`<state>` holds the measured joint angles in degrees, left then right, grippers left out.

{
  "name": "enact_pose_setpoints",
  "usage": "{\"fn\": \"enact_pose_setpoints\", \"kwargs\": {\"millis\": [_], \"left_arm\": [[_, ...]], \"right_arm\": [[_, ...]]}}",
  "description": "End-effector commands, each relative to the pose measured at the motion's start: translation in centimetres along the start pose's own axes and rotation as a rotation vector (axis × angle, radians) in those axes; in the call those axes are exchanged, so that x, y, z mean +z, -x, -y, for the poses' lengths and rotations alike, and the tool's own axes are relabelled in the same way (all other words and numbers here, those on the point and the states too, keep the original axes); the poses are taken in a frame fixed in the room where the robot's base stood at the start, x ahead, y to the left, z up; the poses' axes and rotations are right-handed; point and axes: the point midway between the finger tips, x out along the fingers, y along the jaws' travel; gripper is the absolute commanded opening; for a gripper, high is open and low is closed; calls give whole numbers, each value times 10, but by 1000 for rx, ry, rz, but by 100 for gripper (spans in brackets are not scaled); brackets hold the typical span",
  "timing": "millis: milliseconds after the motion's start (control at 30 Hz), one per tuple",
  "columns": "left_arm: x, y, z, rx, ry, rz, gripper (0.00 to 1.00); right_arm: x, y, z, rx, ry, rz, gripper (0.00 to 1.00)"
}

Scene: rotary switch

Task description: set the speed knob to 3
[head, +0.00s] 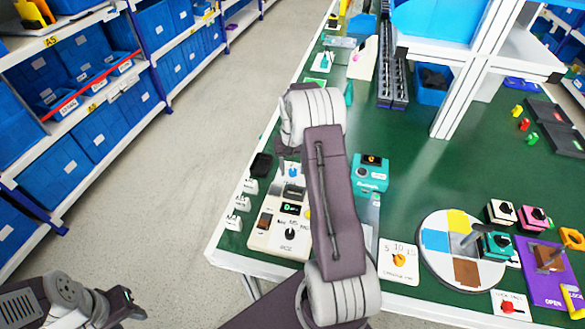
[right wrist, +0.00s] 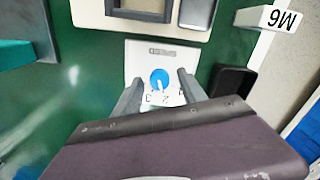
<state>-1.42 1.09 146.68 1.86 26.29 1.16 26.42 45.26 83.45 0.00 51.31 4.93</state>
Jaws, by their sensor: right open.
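A white plate (right wrist: 138,58) with a round blue knob (right wrist: 160,78) lies below my right gripper in the right wrist view. A white pointer mark on the knob points toward the bottom of that view, where small dark marks sit, too blurred to read surely. The knob's label is not legible, so I cannot confirm it is the speed knob. The blue knob also shows beside my arm in the head view (head: 292,171). My right gripper (right wrist: 160,76) is open, its fingers on either side of the knob; contact cannot be told. My left gripper (head: 122,299) is at the lower left, away from the table.
A cream control panel (head: 262,238) with a black knob and small display stands nearer the table's front edge. A teal box (head: 370,173) is to its right. A card with an orange knob (head: 399,259) and a coloured disc (head: 435,268) lie further right. A black item (head: 261,165) sits left of the knob.

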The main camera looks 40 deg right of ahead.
Motion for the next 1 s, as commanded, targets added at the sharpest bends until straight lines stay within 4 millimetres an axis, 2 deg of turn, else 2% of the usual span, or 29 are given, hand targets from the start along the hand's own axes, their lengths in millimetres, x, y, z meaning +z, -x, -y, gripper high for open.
{"fn": "enact_pose_setpoints", "kwargs": {"millis": [67, 200, 233, 567, 1000], "left_arm": [[0, 0, 0, 0, 0, 0, 38], [0, 0, 0, 0, 0, 0, 38], [0, 0, 0, 0, 0, 0, 38], [0, 5, 0, 0, 0, 0, 38], [-3, 31, -1, 0, 0, 0, 38]], "right_arm": [[0, 0, 0, 0, 0, 0, 46], [0, 0, 0, 0, 0, 0, 7], [0, 0, 0, 0, 0, 0, 0], [0, 2, 0, 0, -39, 0, 0], [-1, 4, 0, 0, -349, 0, 0]]}}
